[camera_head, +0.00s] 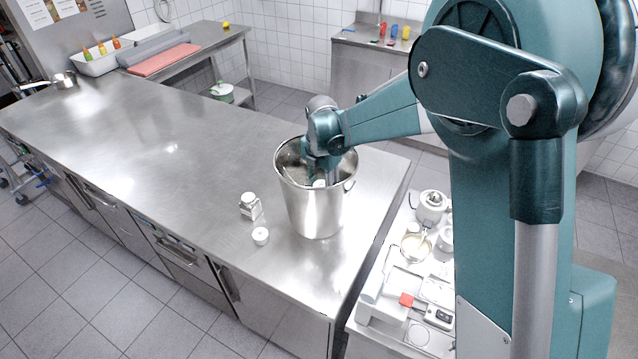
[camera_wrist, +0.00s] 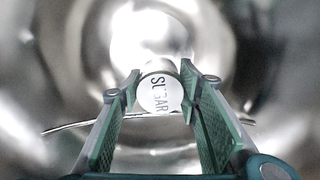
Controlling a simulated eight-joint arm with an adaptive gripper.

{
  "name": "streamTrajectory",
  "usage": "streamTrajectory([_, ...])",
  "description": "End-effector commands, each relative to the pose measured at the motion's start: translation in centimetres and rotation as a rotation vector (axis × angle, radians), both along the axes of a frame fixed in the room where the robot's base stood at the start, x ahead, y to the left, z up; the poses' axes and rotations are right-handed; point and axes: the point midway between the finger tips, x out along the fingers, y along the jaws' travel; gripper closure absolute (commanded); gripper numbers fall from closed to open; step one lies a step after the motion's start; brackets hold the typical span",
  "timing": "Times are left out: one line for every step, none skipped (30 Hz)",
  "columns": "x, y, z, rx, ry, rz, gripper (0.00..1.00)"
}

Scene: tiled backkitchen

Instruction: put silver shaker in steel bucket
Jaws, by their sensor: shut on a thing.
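The steel bucket (camera_head: 316,212) stands upright near the right end of the steel counter. My gripper (camera_head: 320,172) reaches down inside its mouth, below the rim. In the wrist view my fingers are shut on the silver shaker (camera_wrist: 160,94), whose round pale end reads "SUGAR". A small pale part of the shaker (camera_head: 319,184) shows inside the bucket in the head view. The bucket's shiny inner wall (camera_wrist: 60,60) surrounds the fingers in the wrist view. I cannot tell whether the shaker touches the bucket floor.
A lower shelf with a juicer (camera_head: 431,205) and other gear lies to the right. The counter's left and middle are mostly clear.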

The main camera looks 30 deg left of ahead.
Motion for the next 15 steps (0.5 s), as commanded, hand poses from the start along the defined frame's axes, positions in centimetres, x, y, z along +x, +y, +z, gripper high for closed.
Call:
streamTrajectory([0.0,0.0,-0.5,0.000,0.000,0.000,0.82])
streamTrajectory([0.0,0.0,-0.9,0.000,0.000,0.000,0.82])
streamTrajectory([0.0,0.0,-1.4,0.000,0.000,0.000,0.82])
streamTrajectory([0.0,0.0,-1.8,0.000,0.000,0.000,0.82])
streamTrajectory([0.0,0.0,-2.2,0.000,0.000,0.000,0.82])
streamTrajectory([0.0,0.0,-2.8,0.000,0.000,0.000,0.82])
streamTrajectory([0.0,0.0,-3.2,0.000,0.000,0.000,0.82])
streamTrajectory([0.0,0.0,-3.6,0.000,0.000,0.000,0.82])
streamTrajectory([0.0,0.0,-4.1,0.000,0.000,0.000,0.82])
streamTrajectory([0.0,0.0,-4.4,0.000,0.000,0.000,0.82])
streamTrajectory([0.0,0.0,-4.7,0.000,0.000,0.000,0.82])
streamTrajectory([0.0,0.0,-5.0,0.000,0.000,0.000,0.82])
streamTrajectory([0.0,0.0,-5.2,0.000,0.000,0.000,0.82])
streamTrajectory([0.0,0.0,-5.3,0.000,0.000,0.000,0.82])
streamTrajectory([0.0,0.0,-5.5,0.000,0.000,0.000,0.82])
